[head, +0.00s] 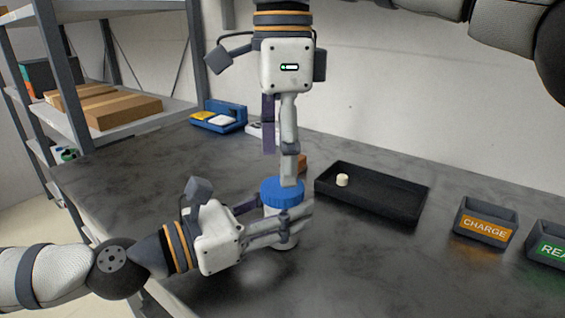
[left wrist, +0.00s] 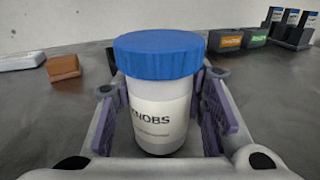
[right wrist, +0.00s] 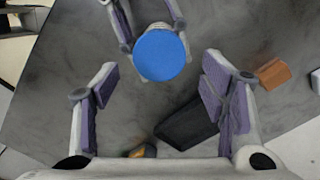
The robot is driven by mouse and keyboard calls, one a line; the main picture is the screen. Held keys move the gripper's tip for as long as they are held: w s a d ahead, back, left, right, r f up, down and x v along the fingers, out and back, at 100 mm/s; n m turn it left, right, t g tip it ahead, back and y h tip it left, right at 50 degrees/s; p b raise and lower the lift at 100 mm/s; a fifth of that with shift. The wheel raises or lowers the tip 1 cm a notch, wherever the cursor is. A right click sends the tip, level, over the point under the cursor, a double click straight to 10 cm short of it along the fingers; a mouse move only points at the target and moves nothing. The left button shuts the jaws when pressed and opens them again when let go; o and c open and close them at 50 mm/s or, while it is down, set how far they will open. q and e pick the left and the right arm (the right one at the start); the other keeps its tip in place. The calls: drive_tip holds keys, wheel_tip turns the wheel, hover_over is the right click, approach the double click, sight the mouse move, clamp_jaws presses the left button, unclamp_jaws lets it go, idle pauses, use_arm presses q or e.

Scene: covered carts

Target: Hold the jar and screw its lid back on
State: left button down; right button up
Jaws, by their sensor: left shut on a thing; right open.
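A white jar (left wrist: 158,122) labelled KNOBS stands upright on the table. A ribbed blue lid (head: 281,192) sits level on its mouth; how tightly it is threaded cannot be told. The lid also shows in the left wrist view (left wrist: 160,55) and from above in the right wrist view (right wrist: 161,55). My left gripper (head: 283,226) is shut on the jar's body from the side, below the lid. My right gripper (head: 279,165) points down over the lid, open and empty. In the right wrist view its fingers (right wrist: 163,88) are spread wide, with the lid beyond their tips.
A black tray (head: 385,205) with a small cream piece (head: 342,180) lies right of the jar. A brown block (left wrist: 63,67) is behind the jar. Bins marked CHARGE (head: 485,223) and REA… (head: 550,246) stand at right. A blue holder (head: 219,116) stands at back left. The front table is clear.

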drive_tip(key=shift+f, duration=2)
drive_tip(key=c, duration=1.2)
drive_tip(key=m, duration=0.5)
drive_tip(key=shift+m, duration=0.4)
drive_tip(key=m, duration=0.4)
drive_tip(key=o, duration=1.3)
drive_tip(key=shift+o, duration=0.2)
drive_tip(key=shift+r, duration=0.1)
